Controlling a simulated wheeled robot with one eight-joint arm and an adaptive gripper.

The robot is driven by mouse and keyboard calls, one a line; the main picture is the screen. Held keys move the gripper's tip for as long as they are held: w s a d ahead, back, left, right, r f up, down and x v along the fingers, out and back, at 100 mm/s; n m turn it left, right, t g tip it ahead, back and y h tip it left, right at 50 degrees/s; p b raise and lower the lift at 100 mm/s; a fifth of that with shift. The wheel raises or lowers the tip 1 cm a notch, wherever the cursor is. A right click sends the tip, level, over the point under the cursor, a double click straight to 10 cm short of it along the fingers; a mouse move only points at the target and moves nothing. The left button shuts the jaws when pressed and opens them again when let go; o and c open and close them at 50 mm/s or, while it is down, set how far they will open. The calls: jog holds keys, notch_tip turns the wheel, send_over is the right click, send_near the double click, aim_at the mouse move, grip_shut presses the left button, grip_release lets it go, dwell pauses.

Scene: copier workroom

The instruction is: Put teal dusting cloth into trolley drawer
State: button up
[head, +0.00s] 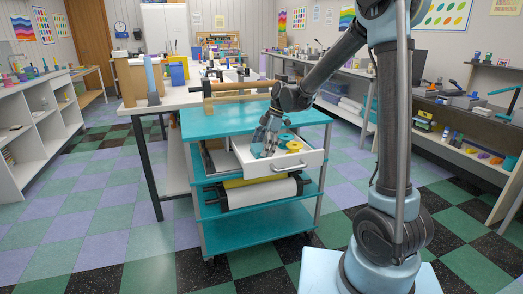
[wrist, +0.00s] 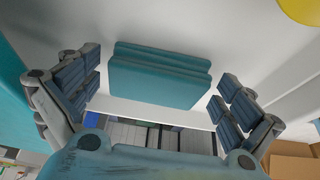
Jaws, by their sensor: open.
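The teal dusting cloth (wrist: 160,78) is a folded, layered bundle. In the wrist view it lies on the white floor of the trolley drawer (wrist: 245,35), between my spread fingers, with a gap on each side. In the head view the drawer (head: 300,163) is pulled out from the teal trolley (head: 265,217). My gripper (head: 265,150) points down into the left part of the drawer and is open. The gripper and drawer front hide much of the cloth in the head view.
A yellow roll (head: 292,145) lies in the drawer right of my gripper. A cluttered white table (head: 175,98) is behind. Checkered floor (head: 90,240) is clear at the left.

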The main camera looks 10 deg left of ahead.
jog(key=shift+r, duration=0.15)
jog(key=v, duration=1.2)
jog(key=s+d+m+t, duration=0.1)
jog(key=s+d+m, duration=0.3)
jog(key=d, duration=0.4)
jog(key=s+d+f+m+t+h, duration=0.1)
jog(key=s+d+m, duration=0.3)
jog(key=d, duration=0.3)
jog(key=s+d+m+t, duration=0.1)
jog(key=s+d+m, duration=0.25)
jog(key=d, duration=0.45)
jog(key=s+d+f+m+t+h, duration=0.1)
jog(key=s+d+f+m+h, duration=0.2)
jog(key=s+d+f+m, duration=0.9)
jog(key=s+d, duration=0.2)
jog(key=s, duration=0.1)
jog(key=shift+f+t, duration=0.3)
jog(key=shift+f, duration=0.1)
jog(key=shift+m, duration=0.25)
